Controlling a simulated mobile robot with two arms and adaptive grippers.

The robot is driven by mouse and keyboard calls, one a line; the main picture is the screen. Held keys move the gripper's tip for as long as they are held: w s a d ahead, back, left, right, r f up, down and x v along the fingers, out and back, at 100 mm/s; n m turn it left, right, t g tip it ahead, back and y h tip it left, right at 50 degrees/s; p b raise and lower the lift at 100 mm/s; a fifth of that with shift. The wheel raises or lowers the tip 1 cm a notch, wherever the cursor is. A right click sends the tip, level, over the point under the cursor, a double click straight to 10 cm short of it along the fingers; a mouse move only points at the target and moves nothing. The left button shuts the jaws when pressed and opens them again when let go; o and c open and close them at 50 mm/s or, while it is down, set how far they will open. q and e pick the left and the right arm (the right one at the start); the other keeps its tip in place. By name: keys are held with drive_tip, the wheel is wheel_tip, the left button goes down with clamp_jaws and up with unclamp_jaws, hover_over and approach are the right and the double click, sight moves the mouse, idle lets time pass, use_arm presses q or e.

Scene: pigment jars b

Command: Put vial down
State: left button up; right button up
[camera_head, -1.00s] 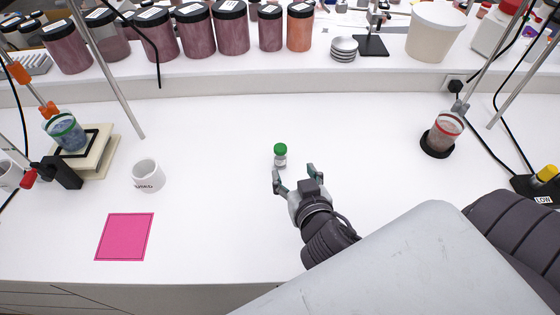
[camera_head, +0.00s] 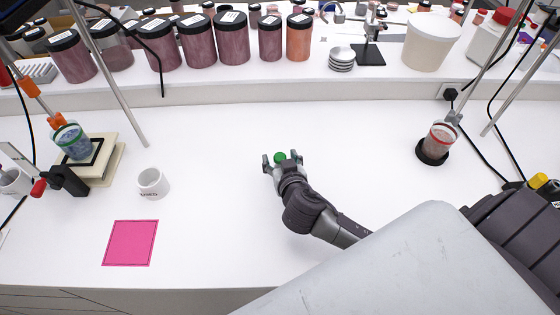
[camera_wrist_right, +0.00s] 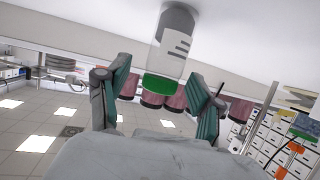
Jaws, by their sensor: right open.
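The vial (camera_head: 280,157) with a green cap stands on the white bench, mostly hidden behind my right gripper in the head view. In the right wrist view the vial (camera_wrist_right: 172,50) shows upside down, with a clear body, a pale label and its green cap towards me. My right gripper (camera_head: 281,158) is open, its fingers on either side of the vial. In the wrist view there is a gap between each finger and the vial (camera_wrist_right: 161,95). My left gripper is not in view.
A pink square (camera_head: 131,243) and a white mug (camera_head: 152,183) are on the left of the bench. A beaker with a red rim (camera_head: 439,139) stands at right. Several pigment jars (camera_head: 196,40) line the back shelf. The bench around the vial is clear.

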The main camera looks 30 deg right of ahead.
drive_tip(key=shift+w+d+f, duration=0.1)
drive_tip(key=shift+w+f, duration=0.1)
drive_tip(key=shift+w, duration=0.1)
drive_tip(key=shift+s, duration=0.1)
drive_tip(key=shift+c, duration=0.6)
drive_tip(key=c, duration=1.1)
clamp_jaws()
drive_tip(key=shift+r, duration=0.2)
